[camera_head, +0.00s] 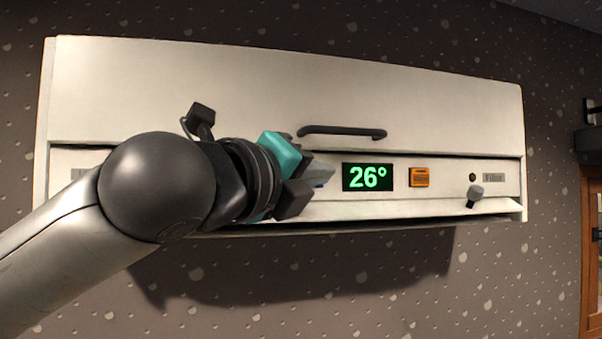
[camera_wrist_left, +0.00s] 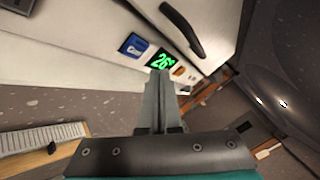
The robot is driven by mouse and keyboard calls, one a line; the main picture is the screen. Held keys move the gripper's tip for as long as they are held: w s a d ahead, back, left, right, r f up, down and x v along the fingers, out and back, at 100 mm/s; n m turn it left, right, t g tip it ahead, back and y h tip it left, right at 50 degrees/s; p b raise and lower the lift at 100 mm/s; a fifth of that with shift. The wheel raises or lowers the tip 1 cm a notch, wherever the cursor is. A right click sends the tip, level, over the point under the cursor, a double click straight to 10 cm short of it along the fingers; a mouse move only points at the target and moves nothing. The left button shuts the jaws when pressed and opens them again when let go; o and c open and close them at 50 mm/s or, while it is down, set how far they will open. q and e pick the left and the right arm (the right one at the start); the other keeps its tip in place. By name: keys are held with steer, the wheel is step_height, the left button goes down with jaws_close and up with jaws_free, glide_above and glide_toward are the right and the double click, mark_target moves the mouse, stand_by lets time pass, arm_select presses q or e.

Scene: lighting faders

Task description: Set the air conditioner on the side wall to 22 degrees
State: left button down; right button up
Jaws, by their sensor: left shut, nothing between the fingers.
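The air conditioner (camera_head: 250,85) is a long cream unit on the side wall. Its display (camera_head: 367,177) reads 26° in green, and it also shows in the left wrist view (camera_wrist_left: 162,61). An orange button (camera_head: 419,177) sits right of the display. A blue button (camera_wrist_left: 134,46) sits on the other side of the display; in the head view it is mostly hidden behind my gripper. My left gripper (camera_head: 318,183) is shut and empty, in front of the panel just left of the display. In the wrist view its fingertips (camera_wrist_left: 158,76) overlap the display's lower edge; contact cannot be told. My right gripper is not in view.
A dark handle (camera_head: 342,132) sticks out above the display. A small grey knob (camera_head: 475,193) and a dark red round spot (camera_head: 472,177) are at the panel's right. A wooden door frame (camera_head: 592,250) stands at far right. The wall below the unit is clear.

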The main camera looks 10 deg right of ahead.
arm_select(q)
steer(key=shift+w+p, duration=0.7)
steer(key=shift+w, duration=0.65)
steer(key=shift+w, duration=0.1)
stand_by(1.0)
steer(key=shift+w+p, duration=0.35)
steer(key=shift+p, duration=0.1)
steer(key=shift+w+a+p, duration=0.1)
steer(key=shift+w+p, duration=0.2)
steer(key=shift+p, duration=0.05)
stand_by(0.4)
steer(key=shift+s, duration=0.75)
